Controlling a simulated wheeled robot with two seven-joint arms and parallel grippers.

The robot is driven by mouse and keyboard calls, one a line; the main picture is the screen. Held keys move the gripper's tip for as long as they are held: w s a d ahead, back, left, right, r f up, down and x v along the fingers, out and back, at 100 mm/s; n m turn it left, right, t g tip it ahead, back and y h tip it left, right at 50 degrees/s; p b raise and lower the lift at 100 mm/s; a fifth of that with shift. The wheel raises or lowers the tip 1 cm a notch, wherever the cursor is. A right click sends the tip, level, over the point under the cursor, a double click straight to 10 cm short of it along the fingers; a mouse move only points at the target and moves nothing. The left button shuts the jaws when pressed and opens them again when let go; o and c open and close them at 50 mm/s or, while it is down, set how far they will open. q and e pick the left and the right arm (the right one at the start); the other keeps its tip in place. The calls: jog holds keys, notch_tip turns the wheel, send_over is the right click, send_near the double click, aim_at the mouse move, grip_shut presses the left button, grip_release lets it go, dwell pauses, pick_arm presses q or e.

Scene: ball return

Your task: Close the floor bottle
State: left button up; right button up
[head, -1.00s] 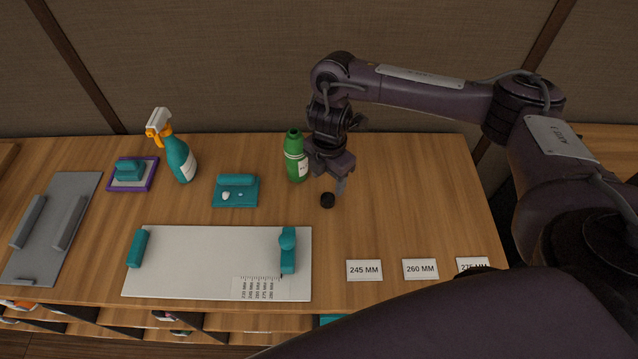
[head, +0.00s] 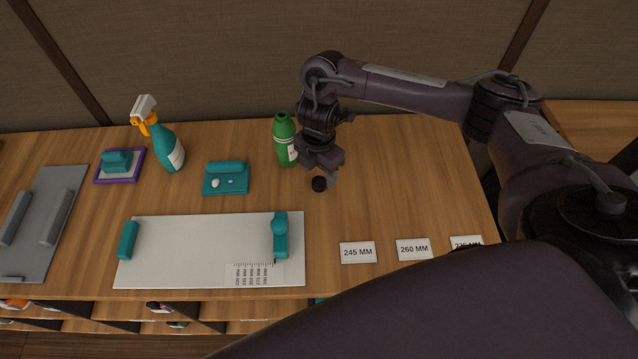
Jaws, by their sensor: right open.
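A green bottle (head: 285,139) with a white label stands upright on the wooden table, its top uncapped as far as I can see. A small black cap (head: 319,184) lies on the table to the right and in front of the bottle. My right gripper (head: 331,181) is open, its fingers low beside the cap and partly in front of it. Nothing shows between its fingers. The gripper body is just right of the bottle. My left gripper is not in view.
A teal spray bottle (head: 166,146) with an orange and white head stands at the back left. A purple-edged pad (head: 104,178), a teal tray (head: 226,187), a white measuring board (head: 200,256) and a grey board (head: 32,232) lie on the table. Size cards (head: 358,252) lie front right.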

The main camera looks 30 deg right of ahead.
aim_at(319, 181)
notch_tip(319, 181, down, 4)
jog(key=shift+r, duration=0.1)
jog(key=shift+c, duration=0.5)
jog(key=c, duration=1)
